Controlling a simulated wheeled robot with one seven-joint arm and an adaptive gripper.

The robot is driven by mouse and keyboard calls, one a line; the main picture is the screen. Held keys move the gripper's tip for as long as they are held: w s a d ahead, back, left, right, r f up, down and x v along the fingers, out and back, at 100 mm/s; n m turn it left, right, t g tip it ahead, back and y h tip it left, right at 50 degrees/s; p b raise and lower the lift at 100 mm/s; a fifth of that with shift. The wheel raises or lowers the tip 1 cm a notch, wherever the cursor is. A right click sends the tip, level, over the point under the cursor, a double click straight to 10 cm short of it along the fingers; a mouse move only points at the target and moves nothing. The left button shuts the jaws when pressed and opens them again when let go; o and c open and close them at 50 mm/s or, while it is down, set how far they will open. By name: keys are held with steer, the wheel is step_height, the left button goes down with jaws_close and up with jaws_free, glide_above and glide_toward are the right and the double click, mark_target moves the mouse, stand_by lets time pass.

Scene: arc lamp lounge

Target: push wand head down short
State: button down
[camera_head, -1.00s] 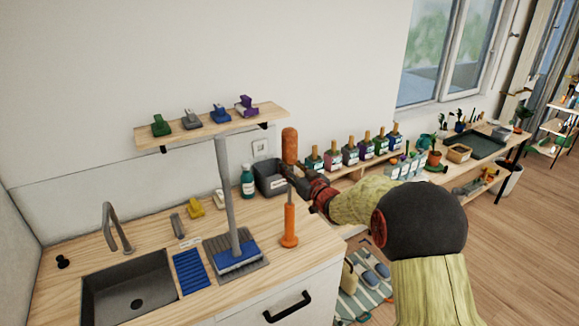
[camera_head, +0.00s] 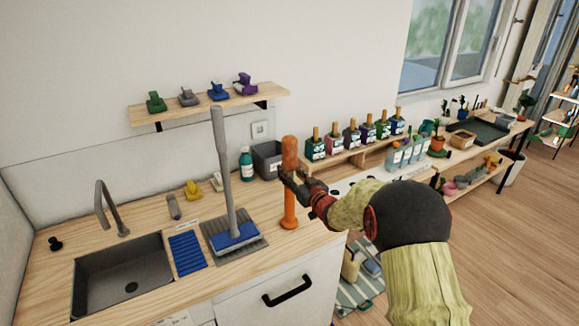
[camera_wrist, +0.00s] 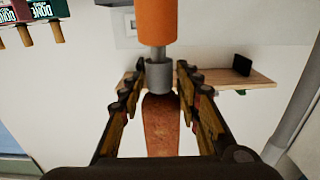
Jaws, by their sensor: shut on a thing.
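The wand stands upright on the counter near its right front corner. Its rust-brown head (camera_head: 289,151) is at the top and its orange lower part (camera_head: 290,207) rests on the wood. My gripper (camera_head: 287,177) is at the wand's middle, coming from the right, and is shut on the wand. The upside-down wrist view shows the orange part (camera_wrist: 156,22) above, a short grey collar (camera_wrist: 159,74) in the middle and the brown head (camera_wrist: 160,130) below. The fingers flank the collar and head; the exact contact is hidden.
A grey-handled blue brush (camera_head: 234,233) stands on a mat left of the wand. A grey bin (camera_head: 267,160) and green bottle (camera_head: 246,163) stand behind it. The sink (camera_head: 124,275) is at left.

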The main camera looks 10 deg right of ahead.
steer(key=shift+s+f, duration=0.1)
steer(key=shift+f, duration=1.2)
steer(key=c, duration=1.6)
jaws_free()
steer(key=shift+f, duration=0.1)
steer(key=shift+r, duration=0.25)
steer(key=v, duration=1.2)
